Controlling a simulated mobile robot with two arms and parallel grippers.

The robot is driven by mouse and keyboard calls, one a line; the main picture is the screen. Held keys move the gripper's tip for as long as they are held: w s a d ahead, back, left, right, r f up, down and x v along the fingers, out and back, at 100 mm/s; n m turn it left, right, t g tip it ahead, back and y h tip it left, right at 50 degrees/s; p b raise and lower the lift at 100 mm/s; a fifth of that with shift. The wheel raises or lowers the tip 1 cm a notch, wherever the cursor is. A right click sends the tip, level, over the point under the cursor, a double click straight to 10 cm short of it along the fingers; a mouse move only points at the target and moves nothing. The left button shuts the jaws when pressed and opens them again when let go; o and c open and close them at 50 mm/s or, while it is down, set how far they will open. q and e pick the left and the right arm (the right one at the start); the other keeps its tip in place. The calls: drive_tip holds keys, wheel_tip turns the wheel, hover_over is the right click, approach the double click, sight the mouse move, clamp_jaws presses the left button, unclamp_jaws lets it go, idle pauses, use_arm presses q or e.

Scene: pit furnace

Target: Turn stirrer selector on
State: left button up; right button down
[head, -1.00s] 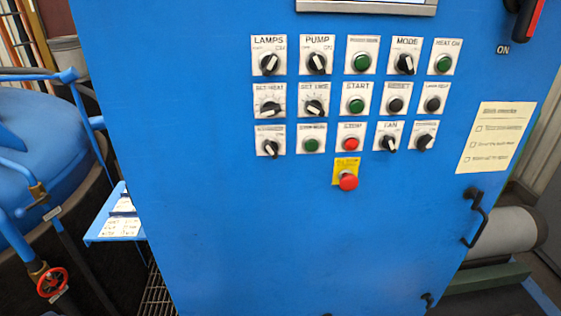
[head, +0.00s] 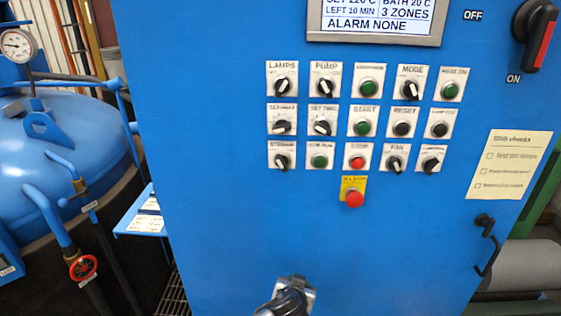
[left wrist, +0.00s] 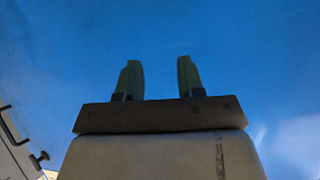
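The stirrer selector (head: 281,162) is a black rotary knob with a pale pointer on a white plate. It is at the left end of the bottom row of controls on the blue panel; its label is blurred and its setting is too small to read. A grey arm part of mine (head: 288,298) shows at the bottom edge of the head view, below the controls and apart from the knob. In the left wrist view my left gripper (left wrist: 158,80) has its two dark fingers apart, with nothing between them and blue surface beyond. My right gripper is not in view.
Other knobs and buttons surround the selector closely, including a green button (head: 319,162) to its right. A red emergency button (head: 354,199) sits lower. A display (head: 377,18) reads alarm none. A black handle (head: 486,243) sticks out at the right. The lower panel is mostly bare.

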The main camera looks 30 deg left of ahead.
use_arm(q)
wheel_tip(320, 180, up, 19)
drive_tip(key=n+t+y, duration=0.2)
drive_tip(key=n+t, duration=0.1)
drive_tip(key=n, duration=0.1)
drive_tip(key=n+t+y+p, duration=0.1)
drive_tip(key=n+t+y, duration=0.15)
drive_tip(key=n, duration=0.35)
approach(280, 165)
drive_tip(key=shift+g+y, duration=0.25)
drive_tip(key=p+x, duration=0.1)
drive_tip(key=x, duration=0.2)
drive_tip(key=p+x, duration=0.3)
drive_tip(key=x, duration=0.2)
drive_tip(key=shift+w+r, duration=0.25)
drive_tip(key=shift+w, duration=0.2)
drive_tip(key=shift+w+a+f, duration=0.15)
drive_tip(key=shift+w+a, duration=0.1)
drive_tip(key=shift+w, duration=0.25)
clamp_jaws()
